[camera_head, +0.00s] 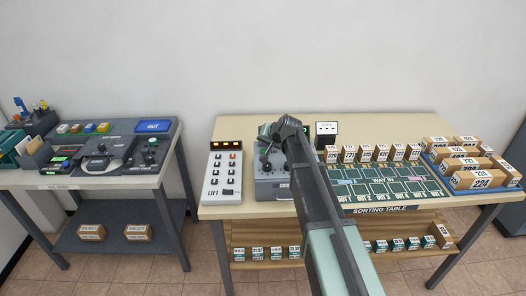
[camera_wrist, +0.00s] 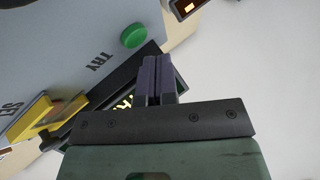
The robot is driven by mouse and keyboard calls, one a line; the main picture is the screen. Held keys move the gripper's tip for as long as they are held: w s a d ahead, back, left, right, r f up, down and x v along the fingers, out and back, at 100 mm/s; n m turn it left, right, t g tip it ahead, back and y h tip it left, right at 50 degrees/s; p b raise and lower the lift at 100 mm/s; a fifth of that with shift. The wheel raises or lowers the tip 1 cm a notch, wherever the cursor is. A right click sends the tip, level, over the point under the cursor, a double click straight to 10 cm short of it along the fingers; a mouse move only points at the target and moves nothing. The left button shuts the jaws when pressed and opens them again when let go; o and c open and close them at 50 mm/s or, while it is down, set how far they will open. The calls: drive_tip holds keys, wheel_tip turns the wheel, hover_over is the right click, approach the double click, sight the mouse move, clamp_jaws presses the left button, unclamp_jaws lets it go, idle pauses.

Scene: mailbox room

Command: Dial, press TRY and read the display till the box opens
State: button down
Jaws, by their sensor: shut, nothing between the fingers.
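A grey box with dials (camera_head: 272,187) stands on the sorting table, partly hidden by my arm. In the wrist view its grey panel (camera_wrist: 70,35) carries a round green button (camera_wrist: 134,35) near the lettering TRY. A dark display (camera_wrist: 122,103) with yellow characters is largely covered by my fingers, so I cannot read it. A yellow part (camera_wrist: 45,117) sits near the lettering SET. My gripper (camera_wrist: 158,62) is shut and empty, its tips beside the green button and apart from it in the picture. In the head view my gripper (camera_head: 267,131) is over the box's back.
A white LIFT keypad (camera_head: 223,172) stands left of the box. Small parcels (camera_head: 365,153) and a blue tray (camera_head: 486,188) are to the right on the sorting table (camera_head: 428,122). A separate grey bench (camera_head: 100,180) with controls stands at the left.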

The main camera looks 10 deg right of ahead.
sight(264, 150)
idle(0.8)
drive_tip(key=shift+f+b, duration=0.45)
drive_tip(key=shift+f+b, duration=0.4)
idle(0.4)
drive_tip(key=shift+r, duration=0.1)
drive_tip(key=shift+r+p, duration=0.8)
drive_tip(key=shift+p, duration=0.05)
wheel_tip(264, 150, up, 5)
drive_tip(key=p, duration=0.5)
